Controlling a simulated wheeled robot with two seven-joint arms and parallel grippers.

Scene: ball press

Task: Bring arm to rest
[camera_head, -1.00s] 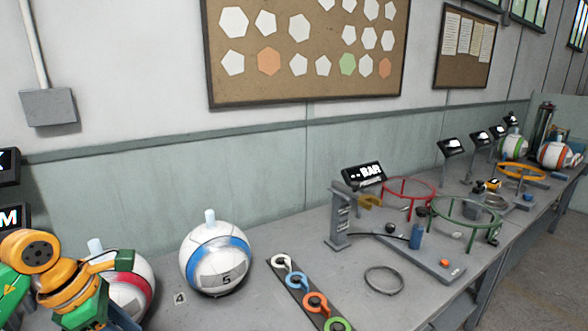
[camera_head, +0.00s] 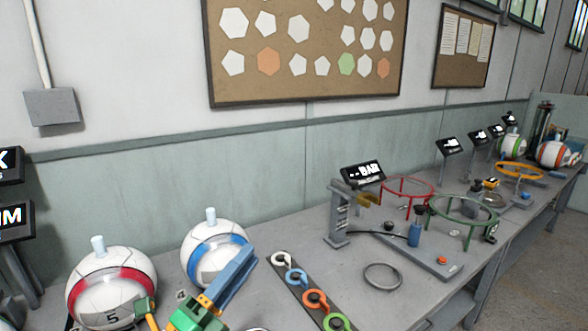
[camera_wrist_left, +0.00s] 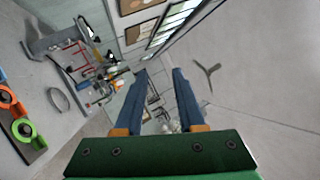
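My left gripper (camera_head: 240,268) comes in at the bottom of the head view, in front of the blue-banded ball (camera_head: 212,240) and covering part of it. In the left wrist view its two blue fingers (camera_wrist_left: 160,76) stand apart with nothing between them, so it is open and empty. The red-banded ball (camera_head: 112,262) sits on the bench to the left of the gripper. I cannot tell whether the gripper touches the blue-banded ball. My right gripper is not in view.
A strip of coloured rings (camera_head: 313,298) lies right of the gripper, with a loose grey ring (camera_head: 382,277) beyond it. Farther right stand a press-like fixture (camera_head: 341,215), a red ring stand (camera_head: 409,183) and a green ring stand (camera_head: 462,201). Dark display signs (camera_head: 15,220) stand at the left edge.

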